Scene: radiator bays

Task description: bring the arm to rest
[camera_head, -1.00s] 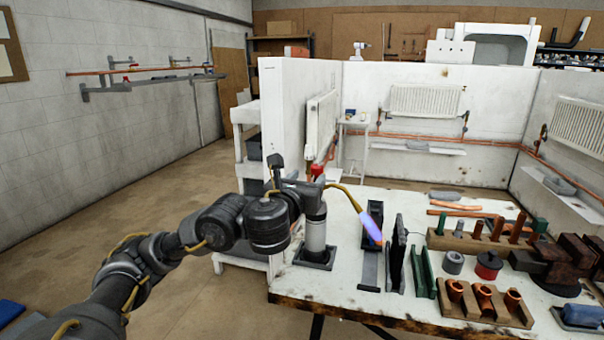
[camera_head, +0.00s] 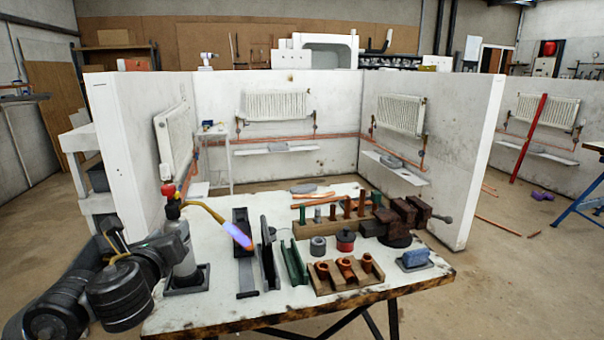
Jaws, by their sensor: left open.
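My left arm comes in from the lower left, with dark round links at the bottom left. Its gripper (camera_head: 168,245) is open beside the blow torch (camera_head: 185,262), at the bench's left end; I cannot tell whether it touches the torch. The torch stands upright on a dark square base (camera_head: 187,281). It has a grey cylinder, a red knob and a yellow neck that points right, with a bluish-violet flame (camera_head: 238,236) at its tip. My right gripper is not in view.
The workbench (camera_head: 215,312) holds dark and green upright holders (camera_head: 291,262), a wooden block with copper fittings (camera_head: 345,282), a red tin (camera_head: 345,240), a vise (camera_head: 402,220) and a blue item in a tray (camera_head: 414,259). White partition walls with radiators (camera_head: 273,105) stand behind. Floor at right is mostly open.

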